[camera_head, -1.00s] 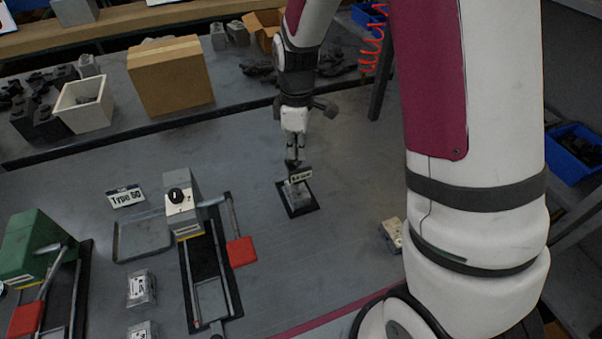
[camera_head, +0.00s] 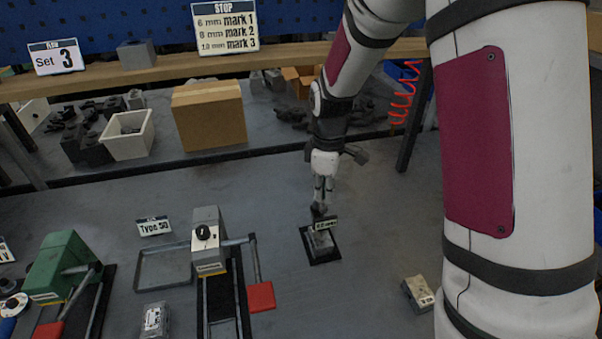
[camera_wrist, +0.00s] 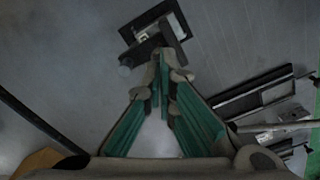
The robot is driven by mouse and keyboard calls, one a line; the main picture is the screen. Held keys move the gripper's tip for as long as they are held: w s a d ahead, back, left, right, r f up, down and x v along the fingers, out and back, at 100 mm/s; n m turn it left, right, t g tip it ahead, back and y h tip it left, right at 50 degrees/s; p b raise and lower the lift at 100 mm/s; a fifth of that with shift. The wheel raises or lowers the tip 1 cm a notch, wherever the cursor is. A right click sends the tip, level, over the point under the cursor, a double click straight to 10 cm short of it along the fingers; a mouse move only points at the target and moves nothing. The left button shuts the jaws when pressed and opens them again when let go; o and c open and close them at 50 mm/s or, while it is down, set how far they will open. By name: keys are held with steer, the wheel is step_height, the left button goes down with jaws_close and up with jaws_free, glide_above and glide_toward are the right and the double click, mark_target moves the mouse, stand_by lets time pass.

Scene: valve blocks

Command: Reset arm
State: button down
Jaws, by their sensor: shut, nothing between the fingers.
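My arm reaches from the right of the head view over the grey bench. My gripper (camera_head: 320,208) points down just behind a small grey block with a labelled tag (camera_head: 320,240) on a black square pad (camera_head: 307,250). In the wrist view my gripper (camera_wrist: 160,58) shows its green-lined fingers drawn together at the tips, with nothing between them. The block also shows beyond the fingertips in the wrist view (camera_wrist: 152,30). I cannot tell whether the fingertips touch it.
A grey fixture with a black knob (camera_head: 205,245) and red-handled lever (camera_head: 261,296) stands left of the block. A green fixture (camera_head: 58,262) is at far left. A small block (camera_head: 417,292) lies at right. A cardboard box (camera_head: 209,115) and white bin (camera_head: 128,135) stand behind.

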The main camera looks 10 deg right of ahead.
steer(key=shift+r, duration=0.35)
steer(key=s+r+m+t, duration=0.2)
steer(key=s+r+m, duration=0.45)
steer(key=r, duration=0.75)
steer(key=s+r+m+t, duration=0.1)
steer(key=s+r+m, duration=0.1)
steer(key=s, duration=0.6)
steer(key=s+r+m+t, duration=0.2)
steer(key=s+r, duration=0.3)
steer(key=s, duration=0.3)
steer(key=shift+s+r+m, duration=0.15)
steer(key=shift+s+m, duration=0.2)
steer(key=shift+m, duration=0.4)
